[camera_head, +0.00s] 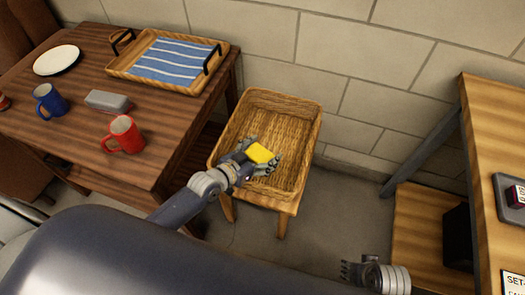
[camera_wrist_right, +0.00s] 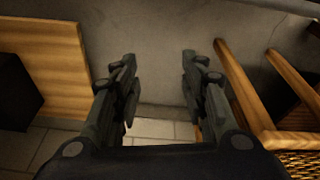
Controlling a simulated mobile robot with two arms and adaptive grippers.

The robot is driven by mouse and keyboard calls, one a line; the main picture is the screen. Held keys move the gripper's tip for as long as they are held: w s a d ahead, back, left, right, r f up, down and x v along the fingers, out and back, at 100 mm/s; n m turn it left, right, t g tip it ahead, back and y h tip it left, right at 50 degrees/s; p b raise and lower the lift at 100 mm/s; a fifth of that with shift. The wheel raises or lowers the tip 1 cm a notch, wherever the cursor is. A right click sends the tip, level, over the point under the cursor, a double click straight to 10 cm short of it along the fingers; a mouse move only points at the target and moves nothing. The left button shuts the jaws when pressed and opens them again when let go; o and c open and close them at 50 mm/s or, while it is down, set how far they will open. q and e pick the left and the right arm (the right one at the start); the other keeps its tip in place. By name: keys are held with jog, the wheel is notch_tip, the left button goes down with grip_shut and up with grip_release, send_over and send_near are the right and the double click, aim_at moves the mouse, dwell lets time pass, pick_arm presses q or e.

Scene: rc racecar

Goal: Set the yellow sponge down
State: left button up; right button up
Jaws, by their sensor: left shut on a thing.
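The yellow sponge (camera_head: 260,153) is held between the fingers of my left gripper (camera_head: 261,160). My left gripper is shut on it, over the front part of the wicker basket (camera_head: 310,125), which stands on wooden legs. I cannot tell whether the sponge touches the basket floor. My right gripper (camera_head: 358,272) is low at the bottom right in the head view, away from the basket. In the right wrist view its two fingers (camera_wrist_right: 157,85) are apart with nothing between them.
A dark wooden table (camera_head: 75,75) at left bears a tray (camera_head: 120,68) with a striped cloth, a white plate (camera_head: 57,60), a blue mug (camera_head: 49,101), a red mug (camera_head: 123,135) and a grey block (camera_head: 107,101). A wooden bench (camera_head: 495,130) stands at right. Floor between is clear.

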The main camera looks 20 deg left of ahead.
pick_arm(q)
jog(key=shift+f, duration=0.3)
jog(key=o, duration=0.9)
jog(key=shift+c, duration=0.2)
pick_arm(e)
jog(key=shift+r, duration=0.7)
pick_arm(q)
jog(key=shift+r, duration=0.25)
jog(key=shift+s+a+r+p, duration=0.1)
jog(key=shift+s+r+p, duration=0.15)
jog(key=shift+r+p, duration=0.2)
jog(key=p+v, duration=0.2)
jog(key=v, duration=0.9)
jog(key=shift+s+a+r, duration=0.1)
jog(key=shift+s+r, duration=0.05)
pick_arm(e)
jog(key=s+f, duration=0.3)
jog(key=f, duration=0.8)
jog(key=shift+s+d+g, duration=0.15)
jog(key=shift+d+g, duration=0.05)
jog(key=shift+g, duration=0.1)
